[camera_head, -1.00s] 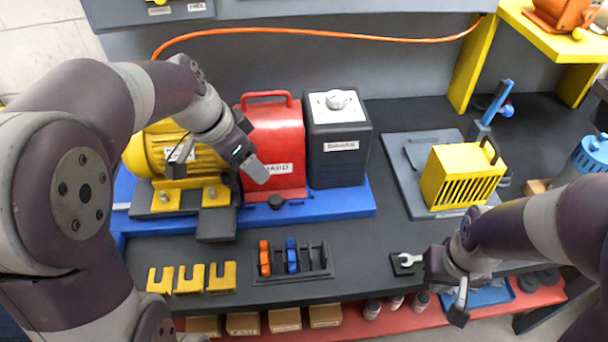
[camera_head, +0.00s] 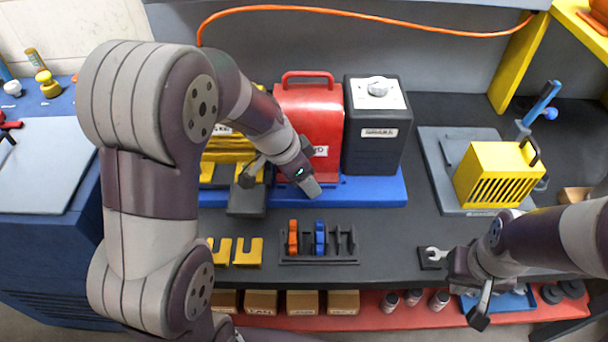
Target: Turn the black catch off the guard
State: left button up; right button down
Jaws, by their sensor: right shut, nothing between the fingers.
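The red guard (camera_head: 309,112) with a top handle stands on the blue base (camera_head: 375,190) at the back of the bench.
A dark box with a knob (camera_head: 373,135) stands right of the guard. The yellow motor (camera_head: 228,150) is partly behind my left arm. A black rack (camera_head: 335,260) holds orange and blue clips. Yellow forked pieces (camera_head: 248,252) lie left of it. A yellow slotted cover (camera_head: 498,175) stands right.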

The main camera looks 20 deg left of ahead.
pick_arm(q)
jog(key=c, duration=1)
jog(key=shift+c, duration=0.2)
